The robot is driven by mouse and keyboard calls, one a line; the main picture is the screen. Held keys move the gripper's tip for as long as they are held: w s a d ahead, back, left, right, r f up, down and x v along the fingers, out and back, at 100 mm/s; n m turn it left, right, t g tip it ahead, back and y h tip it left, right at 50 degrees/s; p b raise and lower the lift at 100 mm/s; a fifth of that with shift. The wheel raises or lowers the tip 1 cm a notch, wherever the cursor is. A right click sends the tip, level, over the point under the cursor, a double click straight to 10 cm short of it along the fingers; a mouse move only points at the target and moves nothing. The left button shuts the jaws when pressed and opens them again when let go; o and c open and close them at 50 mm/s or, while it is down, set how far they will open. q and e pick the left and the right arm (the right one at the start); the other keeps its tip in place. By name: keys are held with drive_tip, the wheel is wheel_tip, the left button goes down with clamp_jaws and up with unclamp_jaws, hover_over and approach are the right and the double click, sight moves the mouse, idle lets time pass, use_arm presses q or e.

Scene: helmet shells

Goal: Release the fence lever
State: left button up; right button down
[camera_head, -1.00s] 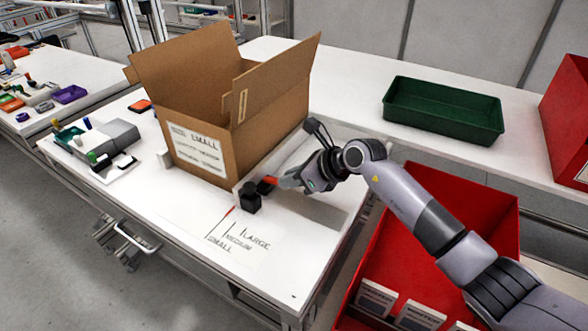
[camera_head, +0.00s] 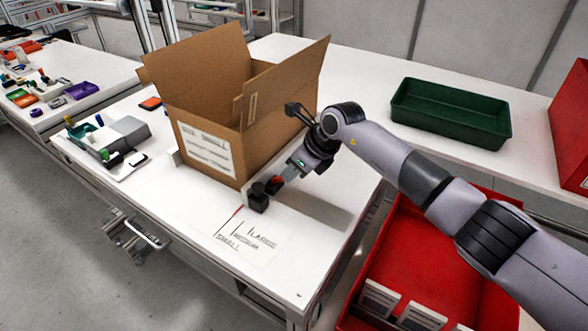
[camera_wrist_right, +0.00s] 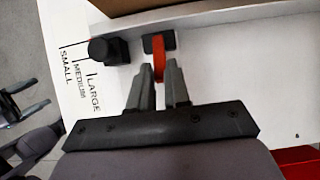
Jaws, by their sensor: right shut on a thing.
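The fence lever is a small red handle on a dark base. It shows in the right wrist view (camera_wrist_right: 158,62) and in the head view (camera_head: 276,182), beside a black knob (camera_head: 257,198). My right gripper (camera_head: 284,178) is at the lever. In the right wrist view its two grey fingers (camera_wrist_right: 159,82) are closed around the red handle, one on each side. The black knob also shows in the right wrist view (camera_wrist_right: 108,50), left of the lever. The fence, a light bar (camera_wrist_right: 225,25), runs along the cardboard box. My left gripper is not in view.
An open cardboard box (camera_head: 212,160) stands on the white table behind the lever. Table marks (camera_head: 243,238) read small, medium and large. A green tray (camera_head: 450,115) is at the back right. A red bin (camera_head: 430,265) is below my right arm.

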drive_tip(key=c, duration=1.1)
unclamp_jaws()
drive_tip(key=shift+v, duration=3.6)
